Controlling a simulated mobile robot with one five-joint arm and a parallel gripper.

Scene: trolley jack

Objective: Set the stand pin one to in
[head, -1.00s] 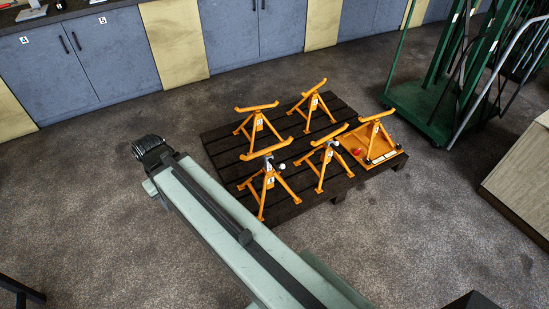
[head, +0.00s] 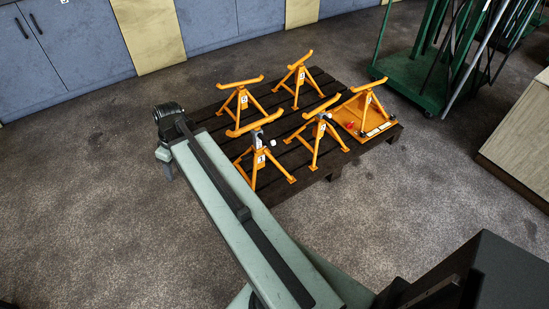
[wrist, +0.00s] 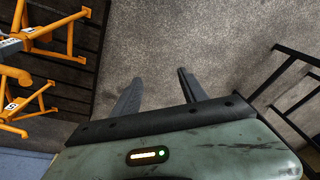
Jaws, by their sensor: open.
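Several orange stands with bar tops stand upright on a dark slatted pallet (head: 213,108). The front-left stand (head: 256,162) has a small number label, too small to read surely, and a pin (head: 272,142) with a white end at its upper right. How deep this pin sits I cannot tell. The front-middle stand (head: 320,135) shows a similar grey collar and white end. My gripper (wrist: 160,78) is open and empty over bare floor in the wrist view. Two orange stands (wrist: 58,30) show at the left there, apart from the fingers.
An orange plate (head: 365,122) lies under the rightmost stand. A green trolley (head: 410,85) stands behind right, and a wooden box (head: 520,140) at the right. Blue cabinets (head: 80,45) line the back. A black metal frame (wrist: 290,75) is at right in the wrist view. Floor left is clear.

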